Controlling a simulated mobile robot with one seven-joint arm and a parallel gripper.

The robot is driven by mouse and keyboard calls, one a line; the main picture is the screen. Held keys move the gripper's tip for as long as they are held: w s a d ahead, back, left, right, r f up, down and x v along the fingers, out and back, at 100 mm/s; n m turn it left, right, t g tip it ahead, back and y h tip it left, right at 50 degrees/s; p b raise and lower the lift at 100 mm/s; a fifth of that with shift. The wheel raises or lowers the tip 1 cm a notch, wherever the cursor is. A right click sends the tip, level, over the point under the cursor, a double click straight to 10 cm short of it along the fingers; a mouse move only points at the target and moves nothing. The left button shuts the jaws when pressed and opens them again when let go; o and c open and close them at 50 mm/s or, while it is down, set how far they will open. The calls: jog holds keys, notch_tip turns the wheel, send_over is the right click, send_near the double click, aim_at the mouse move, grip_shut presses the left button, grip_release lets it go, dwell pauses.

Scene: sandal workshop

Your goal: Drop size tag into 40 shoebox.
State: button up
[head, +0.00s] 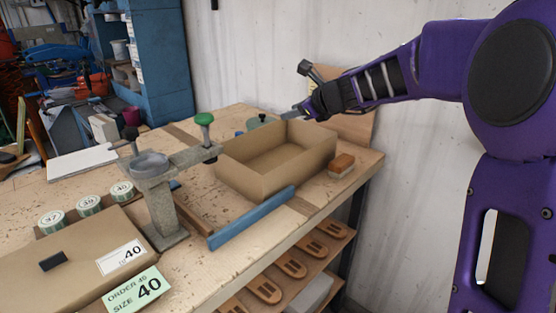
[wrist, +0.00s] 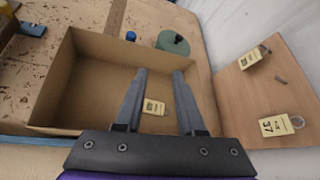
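An open, empty-looking cardboard box (head: 232,178) stands on the workbench in the head view; its wall also shows in the wrist view (wrist: 85,50). No number is visible on it. A small cream tag (wrist: 155,107) shows between my fingers in the wrist view, apparently lying inside the box below them; its number is too small to read. My gripper (wrist: 159,73) is open, with its fingers apart above the box, and neither finger visibly touches the tag. In the head view my gripper (head: 298,110) is at the box's far right edge.
A wooden board (wrist: 245,105) right of the box holds a tag marked 37 (wrist: 281,125), another tag (wrist: 254,57) and a bare peg (wrist: 281,79). A brown lid or box (head: 75,245) labelled 40, an order card (head: 135,291) and a metal press (head: 160,190) stand left.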

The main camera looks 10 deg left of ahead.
jog(key=v, duration=1.4)
jog(key=shift+p, duration=0.35)
jog(key=shift+s+r, duration=0.1)
